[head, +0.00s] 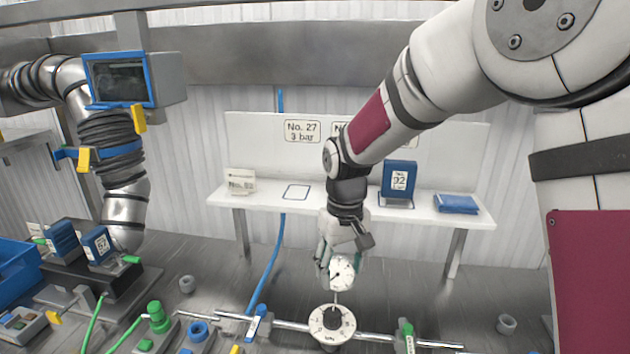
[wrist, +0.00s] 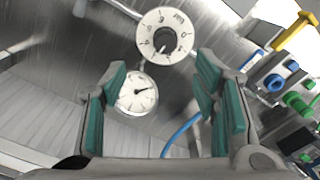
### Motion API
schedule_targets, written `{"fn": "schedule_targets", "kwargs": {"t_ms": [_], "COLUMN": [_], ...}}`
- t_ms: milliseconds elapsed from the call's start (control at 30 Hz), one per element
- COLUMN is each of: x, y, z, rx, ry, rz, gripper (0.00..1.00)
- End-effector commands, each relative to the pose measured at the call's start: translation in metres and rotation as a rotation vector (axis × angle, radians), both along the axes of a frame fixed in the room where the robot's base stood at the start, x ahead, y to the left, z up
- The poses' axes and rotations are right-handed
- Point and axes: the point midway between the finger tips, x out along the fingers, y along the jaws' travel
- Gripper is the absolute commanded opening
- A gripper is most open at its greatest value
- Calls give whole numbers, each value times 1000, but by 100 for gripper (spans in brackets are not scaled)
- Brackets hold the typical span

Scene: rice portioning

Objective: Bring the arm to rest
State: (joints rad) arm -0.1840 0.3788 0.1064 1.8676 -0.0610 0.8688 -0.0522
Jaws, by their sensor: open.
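My gripper (head: 339,262) hangs at the end of my arm, fingers down, above the bench in the middle of the head view. In the wrist view its green-padded fingers (wrist: 162,98) stand wide apart with nothing held between them. A round white pressure gauge (head: 341,272) is just at the fingertips in the head view. The gauge also shows between the fingers in the wrist view (wrist: 138,92); whether a finger touches it I cannot tell. A numbered white dial with a dark knob (head: 332,322) sits below the gauge, beyond the fingertips in the wrist view (wrist: 165,36).
A metal pipe with blue (head: 259,318) and green valves crosses the bench. Metal ducting and a screen (head: 119,80) stand left.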

Motion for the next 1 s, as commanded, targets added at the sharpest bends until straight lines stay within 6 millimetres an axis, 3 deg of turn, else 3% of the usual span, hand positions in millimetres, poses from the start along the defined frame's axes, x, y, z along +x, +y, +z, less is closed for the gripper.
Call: {"fn": "schedule_targets", "kwargs": {"t_ms": [200,500,800,1000], "x": [-40,-117,-199,-235], "y": [-37,-83,-115,-125], "z": [69,132,156,155], "rx": [10,32,67,88], "ry": [-104,-242,-376,-436], "rz": [-76,-191,-302,-350], "gripper": [55,55,55,55]}}
